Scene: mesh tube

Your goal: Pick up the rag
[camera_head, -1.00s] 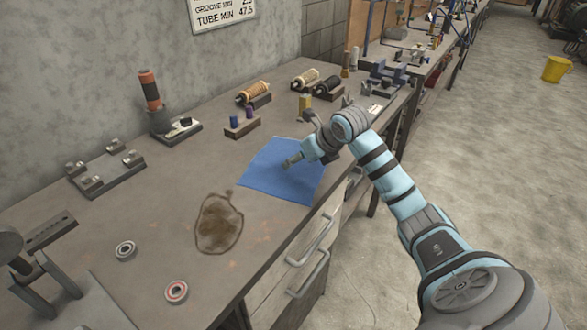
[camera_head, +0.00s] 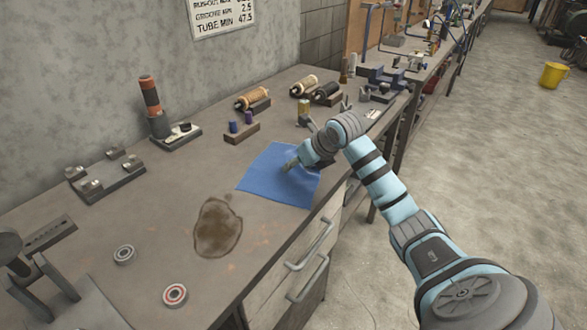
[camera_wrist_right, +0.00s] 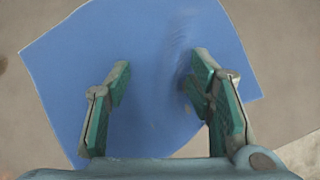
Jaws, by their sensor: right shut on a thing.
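The rag is a flat blue cloth (camera_head: 265,182) on the workbench (camera_head: 150,225), near its front edge. My right gripper (camera_head: 290,167) is down at the rag's upper right part and is shut on it. In the right wrist view the rag (camera_wrist_right: 150,45) spreads under and beyond the fingers (camera_wrist_right: 158,75), with faint creases near the right finger. The pinched cloth itself is hard to make out. Most of the rag still lies on the bench. My left gripper is not in view.
A brown stain (camera_head: 217,228) and two bearing rings (camera_head: 175,295) lie nearer on the bench. A small block with purple spools (camera_head: 241,131) stands behind the rag. Drawer handles (camera_head: 310,245) jut from the front.

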